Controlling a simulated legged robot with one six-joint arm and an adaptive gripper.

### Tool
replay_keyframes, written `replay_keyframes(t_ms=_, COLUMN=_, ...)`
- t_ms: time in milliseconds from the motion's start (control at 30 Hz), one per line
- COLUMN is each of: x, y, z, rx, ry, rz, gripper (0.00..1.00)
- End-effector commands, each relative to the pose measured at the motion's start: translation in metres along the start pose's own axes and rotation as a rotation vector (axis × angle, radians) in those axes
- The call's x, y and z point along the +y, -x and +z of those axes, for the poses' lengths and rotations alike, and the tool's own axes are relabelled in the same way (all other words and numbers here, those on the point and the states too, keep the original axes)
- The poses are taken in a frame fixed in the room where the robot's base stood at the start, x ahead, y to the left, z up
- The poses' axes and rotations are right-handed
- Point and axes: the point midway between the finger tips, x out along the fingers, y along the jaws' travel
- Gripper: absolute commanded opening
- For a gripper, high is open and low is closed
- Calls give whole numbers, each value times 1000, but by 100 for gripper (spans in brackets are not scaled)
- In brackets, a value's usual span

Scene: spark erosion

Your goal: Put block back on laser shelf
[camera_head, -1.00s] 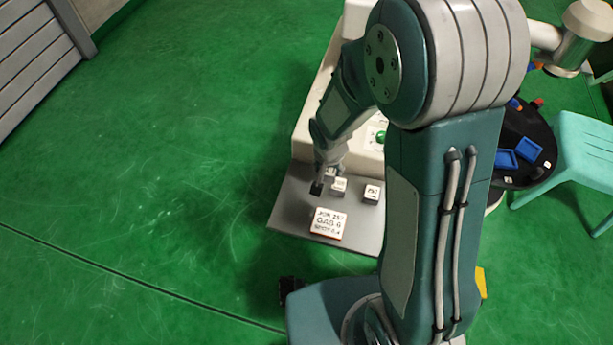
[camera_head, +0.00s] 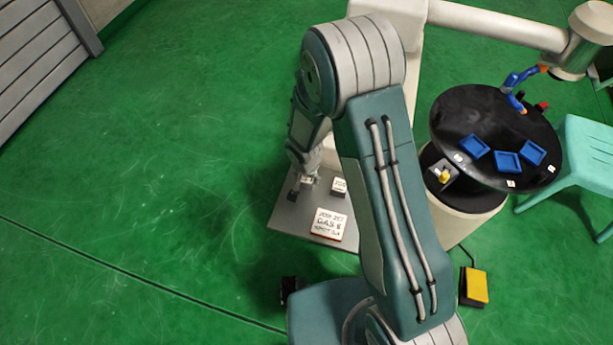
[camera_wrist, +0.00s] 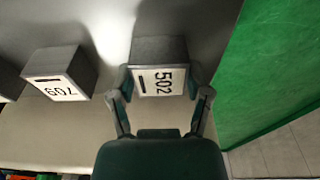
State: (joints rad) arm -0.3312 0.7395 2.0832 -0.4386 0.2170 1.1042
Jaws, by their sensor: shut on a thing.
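My gripper (camera_wrist: 160,95) is shut on a grey block (camera_wrist: 160,52) with a white label reading 502. Its two fingers are on either side of the block in the wrist view. In the head view, my gripper (camera_head: 303,188) is over the left part of a grey shelf (camera_head: 284,213) at the front of a cream machine. Whether the held block touches the shelf cannot be told. A second grey block (camera_wrist: 62,74), labelled 709, is left of it in the wrist view. A block with a white label (camera_head: 339,187) stands on the shelf in the head view.
My arm hides the shelf's right part. A black round table (camera_head: 480,110) with blue trays (camera_head: 507,162) and a yellow pedal (camera_head: 474,287) are at right. Green floor is clear at left.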

Motion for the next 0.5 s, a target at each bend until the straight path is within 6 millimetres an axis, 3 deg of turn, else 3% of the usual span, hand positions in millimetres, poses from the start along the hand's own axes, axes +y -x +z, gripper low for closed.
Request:
replay_keyframes(t_ms=233, x=-2, y=-2, z=0, rx=1, ry=1, rz=1, gripper=3)
replay_keyframes(t_ms=267, x=-1, y=-2, z=1, rx=0, ry=1, rz=2, gripper=77)
replay_keyframes(t_ms=300, x=-1, y=-2, z=1, rx=0, ry=1, rz=2, gripper=95)
replay_keyframes(t_ms=500, x=-1, y=-2, z=0, rx=0, ry=1, rz=2, gripper=98)
